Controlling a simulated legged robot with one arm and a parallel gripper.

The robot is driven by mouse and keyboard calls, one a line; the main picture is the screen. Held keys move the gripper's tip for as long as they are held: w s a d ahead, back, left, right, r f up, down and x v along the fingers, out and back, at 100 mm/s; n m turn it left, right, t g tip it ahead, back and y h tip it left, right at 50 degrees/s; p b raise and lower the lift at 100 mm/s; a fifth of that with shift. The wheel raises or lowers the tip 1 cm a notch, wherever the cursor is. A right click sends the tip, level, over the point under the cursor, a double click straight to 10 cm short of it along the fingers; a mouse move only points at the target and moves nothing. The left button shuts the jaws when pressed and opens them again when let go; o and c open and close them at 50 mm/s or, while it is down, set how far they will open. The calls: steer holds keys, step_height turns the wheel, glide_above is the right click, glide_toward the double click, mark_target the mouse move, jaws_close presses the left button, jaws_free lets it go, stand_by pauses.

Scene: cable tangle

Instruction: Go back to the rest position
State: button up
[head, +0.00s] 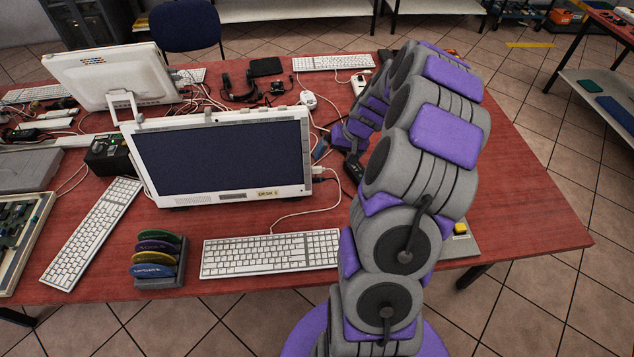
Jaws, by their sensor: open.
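My arm rises from the lower middle, reaches over the red table (530,225) and bends down toward the cables. My gripper (340,156) is open, low beside the right edge of the white-framed monitor (302,150). Its tips are small here and partly covered by my own arm. White cables (322,186) run close by, and a small blue piece (320,149) lies beside the tips. I cannot tell whether the gripper touches either. I see nothing held.
A white keyboard (270,253) and a holder with coloured discs (158,260) stand in front of the monitor. A second monitor (110,78), headphones (240,88) and tangled cables lie behind. A yellow button (460,228) sits right of my arm. The table's right side is clear.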

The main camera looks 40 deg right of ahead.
steer(key=shift+w+a+f, duration=0.1)
steer(key=shift+f, duration=0.05)
steer(key=shift+d+f, duration=0.1)
steer(key=shift+d, duration=0.2)
steer(key=shift+a, duration=0.1)
steer(key=p+v, duration=0.3)
steer(key=v, duration=0.7)
